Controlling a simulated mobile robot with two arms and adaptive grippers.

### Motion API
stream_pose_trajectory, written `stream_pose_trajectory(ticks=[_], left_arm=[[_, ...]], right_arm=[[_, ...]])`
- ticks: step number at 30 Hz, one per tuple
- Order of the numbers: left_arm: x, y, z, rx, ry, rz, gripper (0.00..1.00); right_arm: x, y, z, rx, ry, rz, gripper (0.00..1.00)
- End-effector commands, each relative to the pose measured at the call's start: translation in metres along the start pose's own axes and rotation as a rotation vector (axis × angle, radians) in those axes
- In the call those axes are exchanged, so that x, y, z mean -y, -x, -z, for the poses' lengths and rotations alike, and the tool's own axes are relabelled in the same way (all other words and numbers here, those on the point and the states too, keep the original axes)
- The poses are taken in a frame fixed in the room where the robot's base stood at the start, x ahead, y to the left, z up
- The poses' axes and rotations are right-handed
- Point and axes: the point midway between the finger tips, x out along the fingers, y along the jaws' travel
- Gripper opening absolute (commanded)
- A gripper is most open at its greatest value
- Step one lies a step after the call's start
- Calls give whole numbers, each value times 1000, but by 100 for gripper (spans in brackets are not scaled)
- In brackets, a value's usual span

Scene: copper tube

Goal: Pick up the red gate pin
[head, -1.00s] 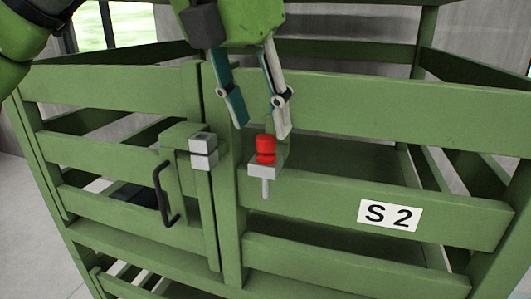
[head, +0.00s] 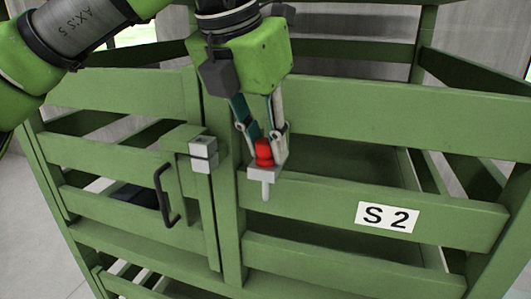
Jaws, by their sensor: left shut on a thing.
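The red gate pin (head: 264,153) stands upright in a small grey bracket (head: 265,174) on the front of the green slatted crate. A thin grey shaft (head: 265,190) shows below the bracket. My left gripper (head: 263,146) comes down from above, with its two fingers on either side of the red head. It is shut on the red head, and the fingertips hide the head's sides. The pin still sits in the bracket. My right gripper is not in view.
A green crate (head: 400,110) with a white "S 2" label (head: 387,217) fills the view. Left of the pin are a grey latch block (head: 203,153) and a dark handle (head: 163,195) on the gate. The space in front of the crate looks clear.

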Motion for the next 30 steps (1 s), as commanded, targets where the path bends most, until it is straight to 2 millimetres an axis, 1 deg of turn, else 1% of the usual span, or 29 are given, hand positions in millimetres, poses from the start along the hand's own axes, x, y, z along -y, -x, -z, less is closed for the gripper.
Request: stream_pose_trajectory(ticks=[5, 8, 11, 23, 30], left_arm=[[0, 3, -2, 1, 1, 0, 0], [0, 10, -5, 1, 1, 0, 0], [0, 20, -9, 1, 1, -1, 0], [1, 83, -35, 2, 2, -1, 0], [0, 122, -51, 0, 2, 0, 0]], right_arm=[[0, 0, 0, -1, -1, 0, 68], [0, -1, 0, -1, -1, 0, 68], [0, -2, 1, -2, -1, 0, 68], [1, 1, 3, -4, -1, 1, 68], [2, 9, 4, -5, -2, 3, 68]])
